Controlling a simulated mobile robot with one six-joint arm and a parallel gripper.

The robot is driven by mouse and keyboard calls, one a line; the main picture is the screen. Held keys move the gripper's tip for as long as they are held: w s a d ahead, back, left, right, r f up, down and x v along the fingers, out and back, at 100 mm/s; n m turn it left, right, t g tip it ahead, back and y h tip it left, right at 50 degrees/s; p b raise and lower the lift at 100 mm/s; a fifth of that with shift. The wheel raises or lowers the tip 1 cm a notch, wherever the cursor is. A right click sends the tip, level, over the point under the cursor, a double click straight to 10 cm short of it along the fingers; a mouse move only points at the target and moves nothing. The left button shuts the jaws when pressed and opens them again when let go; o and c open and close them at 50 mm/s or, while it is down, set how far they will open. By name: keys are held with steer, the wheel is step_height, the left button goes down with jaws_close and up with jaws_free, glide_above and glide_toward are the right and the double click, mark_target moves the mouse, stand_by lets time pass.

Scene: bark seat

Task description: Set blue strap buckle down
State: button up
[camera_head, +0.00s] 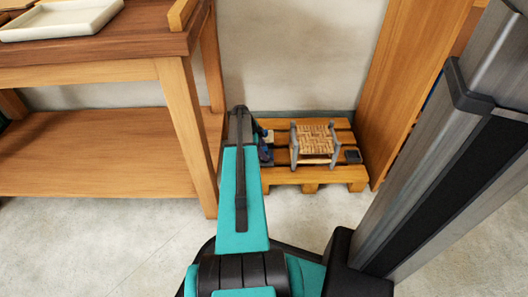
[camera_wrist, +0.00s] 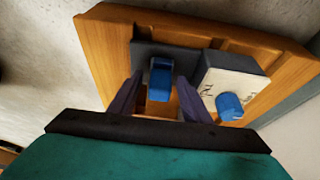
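In the wrist view a blue strap buckle (camera_wrist: 160,79) is between the two dark fingers of my gripper (camera_wrist: 159,88), over a dark flat pad (camera_wrist: 190,57). Narrow gaps show between the buckle and both fingers, so my gripper looks open around it. Whether the buckle's underside touches the pad is hard to tell. In the head view my gripper (camera_head: 265,148) is at the left end of a low wooden pallet (camera_head: 314,176), mostly hidden behind my arm. The buckle cannot be made out clearly there.
A second blue piece (camera_wrist: 229,106) is by a pale marked card (camera_wrist: 232,83), right of my gripper. A small stool with a woven seat (camera_head: 316,139) and a dark square dish (camera_head: 352,156) are on the pallet. A wooden workbench (camera_head: 120,75) stands left, a wooden panel (camera_head: 405,80) right.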

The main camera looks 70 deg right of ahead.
steer(key=shift+r, duration=0.15)
steer(key=p+v, duration=0.5)
steer(key=v, duration=0.7)
steer(key=shift+r, duration=0.1)
stand_by(0.9)
